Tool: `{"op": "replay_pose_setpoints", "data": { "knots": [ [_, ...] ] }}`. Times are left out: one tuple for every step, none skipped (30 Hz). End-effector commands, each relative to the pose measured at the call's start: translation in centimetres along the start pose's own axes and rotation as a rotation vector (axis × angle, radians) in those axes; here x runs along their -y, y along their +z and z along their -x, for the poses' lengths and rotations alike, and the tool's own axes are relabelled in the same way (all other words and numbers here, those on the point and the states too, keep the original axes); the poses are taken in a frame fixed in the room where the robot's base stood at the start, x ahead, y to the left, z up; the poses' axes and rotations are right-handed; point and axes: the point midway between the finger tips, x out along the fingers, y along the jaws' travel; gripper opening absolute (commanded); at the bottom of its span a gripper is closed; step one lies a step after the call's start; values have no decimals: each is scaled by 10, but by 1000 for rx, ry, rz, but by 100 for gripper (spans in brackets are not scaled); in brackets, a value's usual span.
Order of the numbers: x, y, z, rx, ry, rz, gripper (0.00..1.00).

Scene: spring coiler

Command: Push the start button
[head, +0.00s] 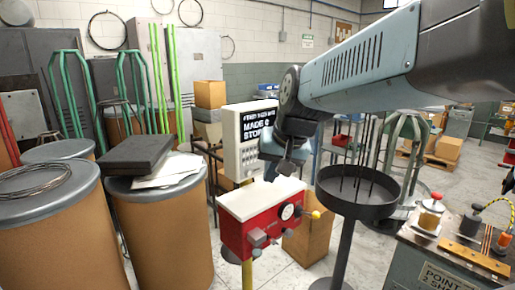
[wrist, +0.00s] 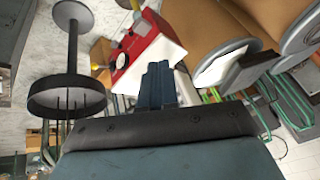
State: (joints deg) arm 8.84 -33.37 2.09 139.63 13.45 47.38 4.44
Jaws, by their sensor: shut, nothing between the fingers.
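The red machine box (head: 250,232) with a white top stands on a post in the middle of the head view. Its front carries a round dial (head: 287,212), grey knobs and a yellow ball (head: 316,214). Behind it is a pale control panel (head: 243,158) with a dark display reading "MADE 0" and "STOP". I cannot make out which control is the start button. My gripper (head: 283,170) is shut and empty, above the box's white top and apart from it. In the wrist view, my shut fingers (wrist: 158,72) point toward the red box (wrist: 137,48).
A round black tray (head: 358,205) on a stand is right of the box, holding thin upright rods. A bench (head: 455,250) with small fixtures is at lower right. Large brown drums (head: 160,235) stand at left. A cardboard box (head: 312,235) sits on the floor behind.

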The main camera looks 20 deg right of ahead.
Motion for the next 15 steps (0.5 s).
{"op": "replay_pose_setpoints", "data": {
  "knots": [
    [-1, -16, -10, 6, -16, -88, 0],
    [-1, -24, -15, 7, -28, -141, 0],
    [-2, -36, -22, 8, -44, -208, 0],
    [-3, -45, -26, 6, -56, -261, 0],
    [-5, -54, -31, 5, -68, -313, 0],
    [-8, -66, -38, 3, -84, -385, 0],
    [-11, -75, -44, 0, -95, -440, 0],
    [-14, -84, -49, -1, -107, -493, 0],
    [-20, -96, -57, -6, -121, -565, 0],
    [-24, -106, -62, -9, -132, -620, 0],
    [-30, -115, -67, -14, -143, -675, 0],
    [-38, -127, -75, -20, -157, -752, 0],
    [-44, -136, -81, -24, -168, -807, 0],
    [-51, -145, -86, -29, -179, -863, 0],
    [-62, -156, -94, -37, -192, -939, 0]
  ]
}}
